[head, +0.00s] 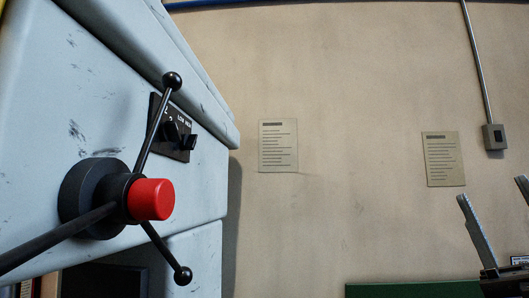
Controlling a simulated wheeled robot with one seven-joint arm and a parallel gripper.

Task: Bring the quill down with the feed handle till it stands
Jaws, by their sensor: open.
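The feed handle (98,200) is on the side of a pale blue-grey machine head at the left. It has a black hub with a red cap (151,199) and three black spokes. One spoke points up to a ball knob (172,81), one points down to a ball knob (183,276), and one runs out of the left edge. The quill is not in view. My gripper (492,190) is at the lower right, fingers up and apart, partly cut off by the right edge. It is empty and well away from the handle.
A dark switch panel (155,133) with knobs sits just behind the upper spoke. A green edge (413,290) shows at the bottom. Two paper sheets (278,146) (443,159) and a conduit box (495,137) are on the wall. Open space lies between handle and gripper.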

